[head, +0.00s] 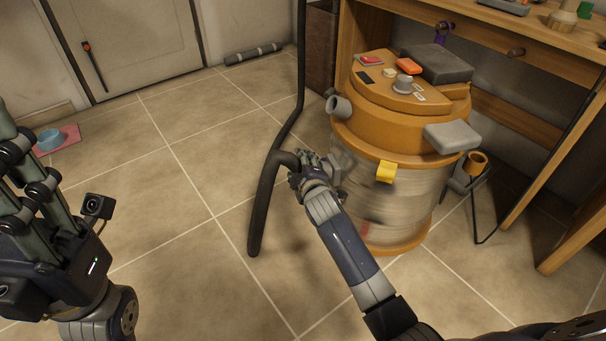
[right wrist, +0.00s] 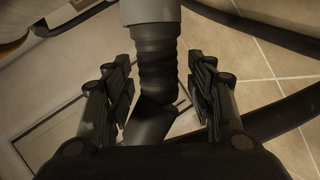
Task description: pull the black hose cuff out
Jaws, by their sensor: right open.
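The black hose cuff (right wrist: 157,65) is ribbed and shows best in the right wrist view, where its top end meets a grey pipe (right wrist: 150,10). My right gripper (right wrist: 160,88) is open, with one finger on each side of the cuff and a gap on both sides. In the head view my right gripper (head: 305,172) is low beside the drum vacuum (head: 375,150) and hides most of the cuff. The black hose (head: 262,205) bends down to the floor from there. My left gripper (head: 35,165) is at the left edge, away from the hose; its fingertips are partly cut off.
A grey round port (head: 340,106) sticks out of the orange vacuum top. A wooden workbench (head: 520,70) stands behind and to the right. The hose (head: 300,70) also rises behind the gripper. A blue bowl (head: 50,139) lies on a pink mat.

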